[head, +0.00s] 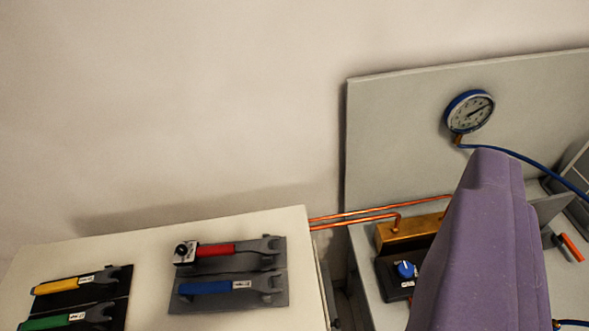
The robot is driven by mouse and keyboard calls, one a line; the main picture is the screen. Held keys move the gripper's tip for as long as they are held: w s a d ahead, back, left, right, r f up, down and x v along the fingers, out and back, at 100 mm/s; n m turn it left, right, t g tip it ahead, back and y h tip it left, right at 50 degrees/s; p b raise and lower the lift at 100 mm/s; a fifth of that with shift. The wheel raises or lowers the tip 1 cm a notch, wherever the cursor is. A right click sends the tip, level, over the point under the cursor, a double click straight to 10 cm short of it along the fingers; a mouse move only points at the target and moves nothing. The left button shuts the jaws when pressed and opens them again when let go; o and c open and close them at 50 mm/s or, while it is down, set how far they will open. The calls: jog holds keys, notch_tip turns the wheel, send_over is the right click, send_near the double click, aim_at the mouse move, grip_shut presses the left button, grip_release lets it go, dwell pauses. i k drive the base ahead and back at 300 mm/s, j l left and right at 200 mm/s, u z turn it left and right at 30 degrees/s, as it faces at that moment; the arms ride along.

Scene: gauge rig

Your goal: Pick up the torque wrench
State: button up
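Several wrenches lie on the pale tabletop at the lower left. The one with a red grip and a small boxed dial at its left end looks like the torque wrench (218,250). It lies flat on a dark grey mat (225,264), its open jaw to the right. A blue-handled wrench (218,287) lies just in front of it. A large purple shape (470,240) fills the lower right foreground and looks like part of my arm or gripper. It is well to the right of the wrenches. No fingertips can be made out.
Yellow (68,285) and green (62,320) wrenches lie on a black mat at far left. A gauge (469,111) with a blue hose is on the upright panel (400,130). Copper pipes (350,216) cross the gap to a brass block (395,238). A blue-knobbed black box (395,280) stands nearby.

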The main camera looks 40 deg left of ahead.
aim_at(260, 247)
jog(key=u, duration=1.25)
